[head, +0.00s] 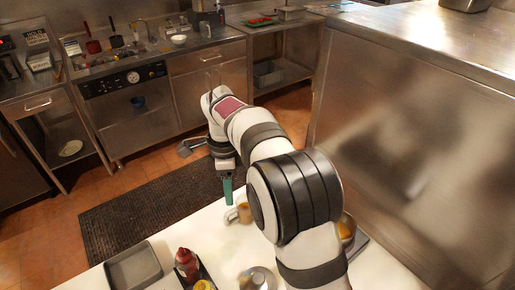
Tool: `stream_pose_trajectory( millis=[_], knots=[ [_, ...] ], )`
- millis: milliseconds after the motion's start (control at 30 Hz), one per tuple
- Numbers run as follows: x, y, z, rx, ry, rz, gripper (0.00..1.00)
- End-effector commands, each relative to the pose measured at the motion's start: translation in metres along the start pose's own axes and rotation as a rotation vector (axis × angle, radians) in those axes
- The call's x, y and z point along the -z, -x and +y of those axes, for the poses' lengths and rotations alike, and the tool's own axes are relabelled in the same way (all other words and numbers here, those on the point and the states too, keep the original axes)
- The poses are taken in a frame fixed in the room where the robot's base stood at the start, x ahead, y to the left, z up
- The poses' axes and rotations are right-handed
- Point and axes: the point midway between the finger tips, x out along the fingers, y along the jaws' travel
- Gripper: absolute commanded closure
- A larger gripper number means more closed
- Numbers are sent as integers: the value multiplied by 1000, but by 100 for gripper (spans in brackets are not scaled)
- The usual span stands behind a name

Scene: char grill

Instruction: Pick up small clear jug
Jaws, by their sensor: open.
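My gripper (228,198) points down over the far edge of the white counter, with teal fingers seen nearly edge-on. It is open, and I see nothing held in it. A small pale vessel (231,216) stands on the counter right by the fingertips; it may be the small clear jug, but it is too small to be sure. I cannot tell whether the fingers touch it or are around it. A tan cup-like thing (244,213) is just to its right. My arm hides part of the counter.
On the white counter (208,226) are a grey metal tray (134,268), a red bottle (186,262) in a dark tray, a yellow-topped item (204,286) and a metal lid (257,278). A container with yellow contents (345,230) is right of my arm. A steel wall (415,150) rises at right.

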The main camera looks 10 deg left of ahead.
Motion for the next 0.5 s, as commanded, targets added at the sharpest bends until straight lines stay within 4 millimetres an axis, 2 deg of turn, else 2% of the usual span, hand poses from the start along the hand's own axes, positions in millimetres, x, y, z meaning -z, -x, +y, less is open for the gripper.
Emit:
stream_pose_trajectory(
  millis=[33,133,400,500],
  knots=[
    [-11,-10,-8,1,-26,6,45],
    [-20,-25,-15,4,-64,11,45],
    [-19,-98,-14,2,-69,10,45],
    [-18,-116,-15,4,-69,10,45]
  ],
)
